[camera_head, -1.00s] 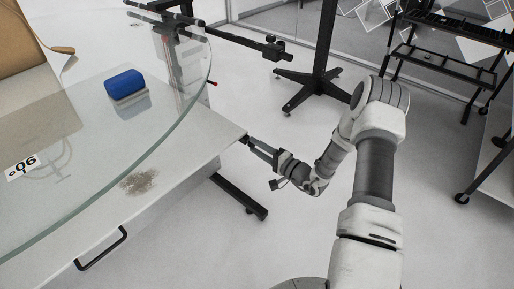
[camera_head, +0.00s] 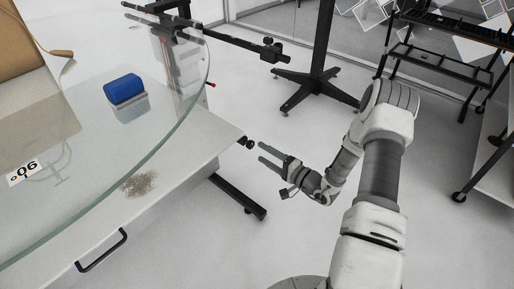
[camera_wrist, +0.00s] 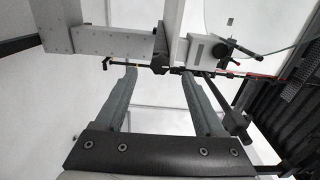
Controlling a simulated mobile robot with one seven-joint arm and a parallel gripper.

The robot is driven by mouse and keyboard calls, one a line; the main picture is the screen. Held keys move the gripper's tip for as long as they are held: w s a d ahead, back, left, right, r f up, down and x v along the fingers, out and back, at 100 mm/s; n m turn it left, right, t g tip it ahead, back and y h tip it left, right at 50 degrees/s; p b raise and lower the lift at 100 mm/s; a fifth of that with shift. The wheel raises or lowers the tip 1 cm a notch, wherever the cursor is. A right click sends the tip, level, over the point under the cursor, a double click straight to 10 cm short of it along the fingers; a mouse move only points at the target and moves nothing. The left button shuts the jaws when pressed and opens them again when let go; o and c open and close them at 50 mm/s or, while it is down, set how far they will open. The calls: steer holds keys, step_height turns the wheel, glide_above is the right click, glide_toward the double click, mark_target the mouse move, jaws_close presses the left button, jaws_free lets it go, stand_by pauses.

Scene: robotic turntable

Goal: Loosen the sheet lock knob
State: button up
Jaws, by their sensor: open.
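A small black knob (camera_head: 249,143) sticks out from the near right corner of the white table under the glass disc; it appears to be the sheet lock knob. A dark knob-like part (camera_wrist: 159,62) also shows between and beyond my fingertips in the wrist view. My gripper (camera_head: 263,152) is open and empty just to the right of the knob, apart from it, with its fingers pointing left toward it. In the wrist view my gripper (camera_wrist: 160,76) has its two grey fingers spread wide. Whether the knob is loose or tight cannot be seen.
The glass disc (camera_head: 100,180) overhangs the white table (camera_head: 190,155), with a blue-topped block (camera_head: 125,90) on the left. A black stand (camera_head: 312,80) and a horizontal black bar (camera_head: 235,38) are behind. A dark shelf rack (camera_head: 440,65) stands at the right. The floor around my gripper is clear.

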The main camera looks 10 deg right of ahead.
steer(key=p+v, duration=0.2)
steer(key=v, duration=1.1)
steer(key=shift+r, duration=0.1)
steer(key=s+a+r+n+g+y, duration=0.2)
steer(key=a+r+n+g+y, duration=0.3)
steer(key=a+r+g, duration=0.65)
steer(key=s+a+r+n+g+h, duration=0.45)
steer(key=s+r+h, duration=0.35)
steer(key=s+r, duration=0.3)
steer(key=s+d+r+n+t+h, duration=0.1)
steer(key=s+d+r+t+h, duration=0.3)
steer(key=s+r+t+h, duration=0.4)
step_height(320, 180, up, 23)
steer(key=w+g+p, duration=0.1)
steer(key=p, duration=2)
steer(key=shift+w+d+p, duration=0.3)
steer(key=shift+w+p, duration=0.05)
